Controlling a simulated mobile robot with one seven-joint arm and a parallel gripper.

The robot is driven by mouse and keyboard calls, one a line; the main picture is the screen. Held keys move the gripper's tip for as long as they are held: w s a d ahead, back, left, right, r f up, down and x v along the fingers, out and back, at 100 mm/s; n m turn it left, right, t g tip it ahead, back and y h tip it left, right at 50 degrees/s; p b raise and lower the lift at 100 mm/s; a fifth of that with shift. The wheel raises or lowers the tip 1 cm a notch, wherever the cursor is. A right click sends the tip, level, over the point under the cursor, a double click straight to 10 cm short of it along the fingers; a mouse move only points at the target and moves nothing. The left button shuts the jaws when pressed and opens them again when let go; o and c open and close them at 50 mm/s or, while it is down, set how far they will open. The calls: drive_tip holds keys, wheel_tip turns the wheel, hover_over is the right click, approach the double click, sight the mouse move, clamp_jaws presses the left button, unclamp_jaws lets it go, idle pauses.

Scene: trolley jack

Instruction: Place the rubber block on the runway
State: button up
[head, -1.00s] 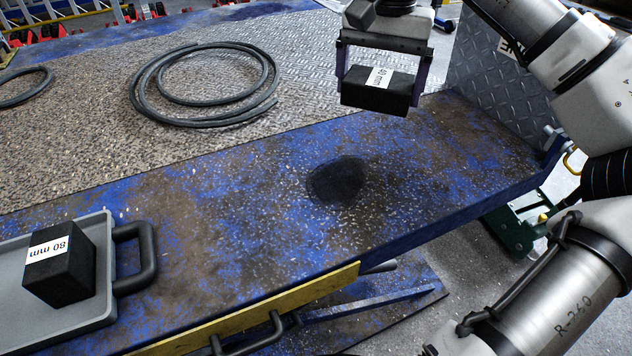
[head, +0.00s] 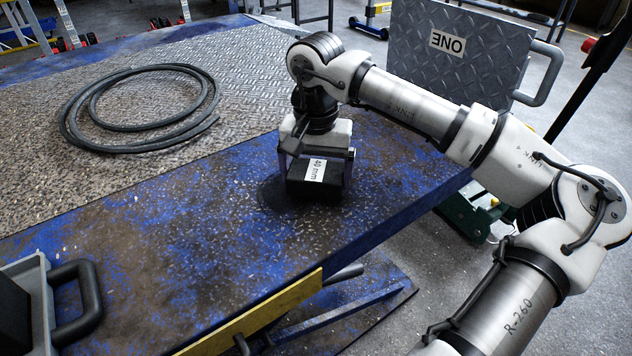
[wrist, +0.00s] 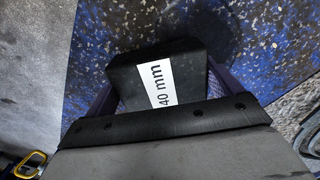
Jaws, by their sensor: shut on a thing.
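My gripper (head: 319,178) is shut on a black rubber block (head: 316,188), one finger at each end. The block has a white "40 mm" label, which also shows in the wrist view (wrist: 155,78). It is held roughly level, low over or on the scuffed blue runway (head: 180,235); I cannot tell whether it touches. The block is at the right side of a round dark patch (head: 272,193) on the runway and covers part of it.
A coiled dark hose (head: 140,148) lies on the metal tread plate behind. A grey tray (head: 40,290) with a black handle and another black block (head: 12,315) is at the lower left. An upright plate marked "ONE" (head: 462,65) stands at the back right.

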sight(316, 170)
drive_tip(key=shift+f, duration=1.15)
drive_tip(key=shift+f, duration=0.25)
drive_tip(key=o, duration=0.9)
drive_tip(key=shift+r, duration=0.1)
wheel_tip(316, 170, up, 12)
drive_tip(key=shift+r+p, duration=0.15)
drive_tip(key=shift+p, duration=0.7)
